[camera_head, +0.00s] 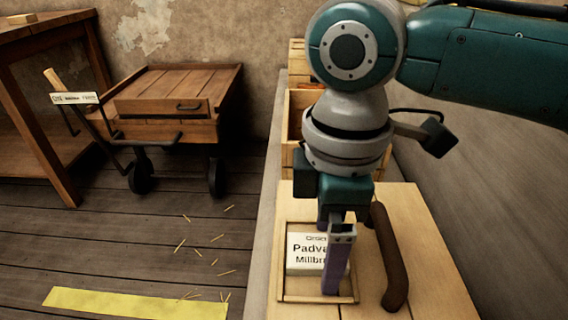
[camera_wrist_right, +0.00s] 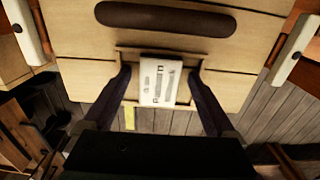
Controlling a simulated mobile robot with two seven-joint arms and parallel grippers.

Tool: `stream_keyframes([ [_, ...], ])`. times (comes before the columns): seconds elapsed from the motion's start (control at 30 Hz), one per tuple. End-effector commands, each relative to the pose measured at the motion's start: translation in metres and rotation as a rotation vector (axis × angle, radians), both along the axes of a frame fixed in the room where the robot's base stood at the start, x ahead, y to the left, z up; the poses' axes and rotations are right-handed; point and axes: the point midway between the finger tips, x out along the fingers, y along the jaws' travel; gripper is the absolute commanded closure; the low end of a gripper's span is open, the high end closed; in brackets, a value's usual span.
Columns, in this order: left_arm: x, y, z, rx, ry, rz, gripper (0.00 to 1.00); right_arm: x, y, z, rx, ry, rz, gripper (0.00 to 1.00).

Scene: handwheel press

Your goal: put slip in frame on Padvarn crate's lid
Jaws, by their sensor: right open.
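The printed white slip (camera_head: 305,254) reads "Padva..." and "Millbr...". It lies within the shallow wooden frame (camera_head: 316,299) on the pale crate lid (camera_head: 428,250), left of the dark brown handle (camera_head: 389,258). My right gripper (camera_head: 335,264) points down over the frame, and its near finger hides the slip's right part. In the right wrist view, the slip (camera_wrist_right: 160,80) sits between the two fingers, with a gap on each side. The right gripper is open. Whether the slip lies fully flat is hard to tell. My left gripper is out of view.
Open wooden crates (camera_head: 294,105) stand behind the lid, partly hidden by my right arm. A wooden cart (camera_head: 172,98) with a white label (camera_head: 75,98) on its handle stands at the left, near a wooden table (camera_head: 52,30). A yellow strip (camera_head: 130,303) marks the open plank floor.

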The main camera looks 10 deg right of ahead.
Motion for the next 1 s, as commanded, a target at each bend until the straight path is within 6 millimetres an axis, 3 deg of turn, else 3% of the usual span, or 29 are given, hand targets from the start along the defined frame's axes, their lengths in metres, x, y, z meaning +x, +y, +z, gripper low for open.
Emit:
stream_keyframes([
  [0.27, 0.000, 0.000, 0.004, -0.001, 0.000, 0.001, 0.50, 0.000, 0.000, 0.011, 0.001, -0.001, 0.000, 0.09],
  [0.7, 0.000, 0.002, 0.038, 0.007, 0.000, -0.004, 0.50, 0.001, 0.000, 0.103, 0.001, -0.002, 0.000, 0.09],
  [1.0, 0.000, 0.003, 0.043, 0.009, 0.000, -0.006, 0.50, 0.000, 0.000, 0.124, 0.001, 0.001, -0.001, 0.09],
])
